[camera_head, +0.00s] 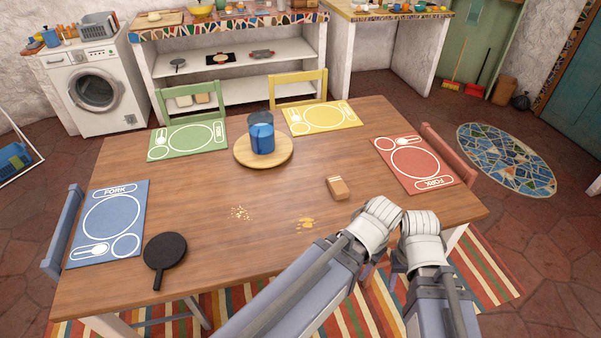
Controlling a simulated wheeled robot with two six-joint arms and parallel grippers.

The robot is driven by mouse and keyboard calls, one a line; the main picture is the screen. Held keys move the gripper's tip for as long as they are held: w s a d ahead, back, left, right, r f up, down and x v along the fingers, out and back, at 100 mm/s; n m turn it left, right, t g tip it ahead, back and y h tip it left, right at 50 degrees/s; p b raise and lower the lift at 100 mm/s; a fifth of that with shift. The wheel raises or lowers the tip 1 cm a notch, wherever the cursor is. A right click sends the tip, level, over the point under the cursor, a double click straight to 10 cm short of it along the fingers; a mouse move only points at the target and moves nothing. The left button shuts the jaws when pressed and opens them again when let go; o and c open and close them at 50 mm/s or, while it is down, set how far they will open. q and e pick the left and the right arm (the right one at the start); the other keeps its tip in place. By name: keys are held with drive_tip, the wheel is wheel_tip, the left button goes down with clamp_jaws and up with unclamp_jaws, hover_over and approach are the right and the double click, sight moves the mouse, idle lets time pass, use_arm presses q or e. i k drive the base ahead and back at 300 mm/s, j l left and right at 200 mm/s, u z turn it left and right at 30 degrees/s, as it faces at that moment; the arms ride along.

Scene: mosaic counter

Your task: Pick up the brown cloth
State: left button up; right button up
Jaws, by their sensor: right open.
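The brown cloth (338,188) looks like a small folded block with a paler end. It lies on the wooden table (200,262), right of the table's middle. My right gripper (403,232) shows at the table's near right edge, its pale ribbed parts to the right of and nearer than the cloth. It is open and apart from the cloth. Its fingertips are hard to make out.
Crumbs (240,212) and a yellow-orange spill (306,223) lie left of and nearer than the cloth. A blue cup (262,138) stands on a round board (242,160) behind it. A red placemat (388,158) is to the right, a black pan (164,250) at front left.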

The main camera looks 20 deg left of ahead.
sight(339, 190)
drive_tip(key=i+u, duration=0.65)
drive_tip(key=i, duration=0.15)
drive_tip(key=u, duration=0.3)
drive_tip(key=i, duration=0.05)
